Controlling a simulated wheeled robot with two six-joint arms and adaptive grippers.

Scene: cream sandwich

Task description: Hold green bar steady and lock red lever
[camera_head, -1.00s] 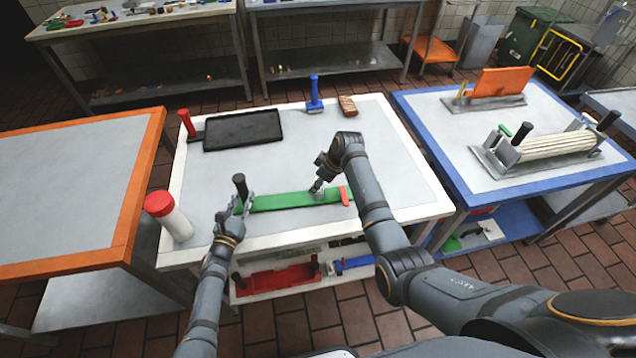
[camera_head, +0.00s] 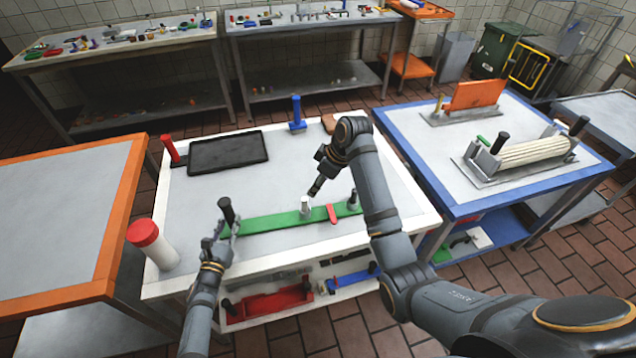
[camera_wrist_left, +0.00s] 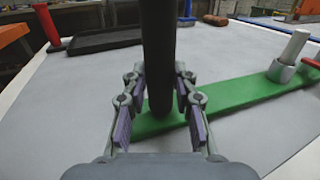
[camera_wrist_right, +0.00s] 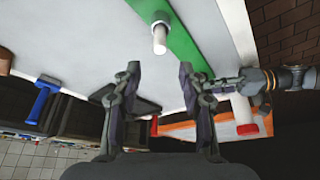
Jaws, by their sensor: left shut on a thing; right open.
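The green bar (camera_head: 270,222) lies flat along the front of the white table. A black upright handle (camera_head: 227,210) stands at its left end; my left gripper (camera_head: 223,231) is shut on this handle, and its fingers flank the handle (camera_wrist_left: 157,60) in the left wrist view. A short metal post (camera_head: 306,207) stands on the bar near its middle. The small red lever (camera_head: 332,214) sits just right of the post, across the bar. My right gripper (camera_head: 315,190) is open and empty, above and behind the post. In the right wrist view the post (camera_wrist_right: 159,38) shows just beyond the fingertips.
A black tray (camera_head: 228,152), a red-handled tool (camera_head: 170,149) and a blue tool (camera_head: 297,114) stand at the back of the table. A white cylinder with a red cap (camera_head: 152,245) is at the front left. The table's middle is clear.

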